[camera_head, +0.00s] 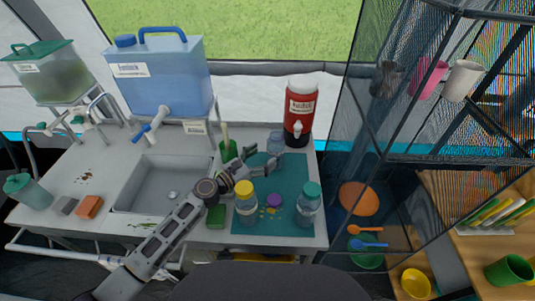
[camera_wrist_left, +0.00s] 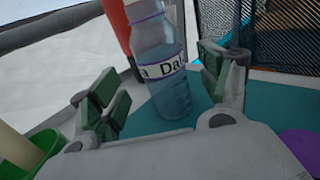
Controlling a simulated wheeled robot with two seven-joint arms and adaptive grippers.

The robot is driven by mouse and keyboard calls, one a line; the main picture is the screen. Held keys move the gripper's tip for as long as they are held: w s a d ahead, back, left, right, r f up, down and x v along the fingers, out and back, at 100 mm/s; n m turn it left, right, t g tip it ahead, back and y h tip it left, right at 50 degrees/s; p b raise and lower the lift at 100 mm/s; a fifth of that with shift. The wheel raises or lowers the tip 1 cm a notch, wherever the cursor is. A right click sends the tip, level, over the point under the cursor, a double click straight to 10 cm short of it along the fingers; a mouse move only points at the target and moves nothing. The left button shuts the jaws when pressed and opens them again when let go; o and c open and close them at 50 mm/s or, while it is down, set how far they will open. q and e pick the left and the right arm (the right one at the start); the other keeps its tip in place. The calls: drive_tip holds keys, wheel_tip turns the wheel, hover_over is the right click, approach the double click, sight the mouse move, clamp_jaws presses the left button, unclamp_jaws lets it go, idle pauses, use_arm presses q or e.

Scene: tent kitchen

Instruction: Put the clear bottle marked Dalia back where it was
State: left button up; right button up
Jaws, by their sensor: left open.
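The clear bottle marked Dalia (camera_head: 276,142) stands upright at the back of the teal mat (camera_head: 285,178), just in front of the red drink cooler. In the left wrist view the clear bottle (camera_wrist_left: 170,90) shows a white label reading "a Da", and its top is cut off. My left gripper (camera_head: 263,156) is open and empty, low over the mat on the near side of the bottle. In the left wrist view its fingers (camera_wrist_left: 158,92) are spread to either side of the bottle, which appears between and beyond them. My right gripper is not in view.
A yellow-capped bottle (camera_head: 246,206), a purple lid (camera_head: 274,200) and a teal-capped bottle (camera_head: 308,207) are on the mat's near part. The red cooler (camera_head: 300,115) stands behind. A green cup (camera_head: 228,150) is left of the gripper. A dark mesh shelf (camera_head: 375,150) borders the right.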

use_arm(q)
drive_tip(key=shift+b+v, duration=0.3)
drive_tip(key=shift+v, duration=2.35)
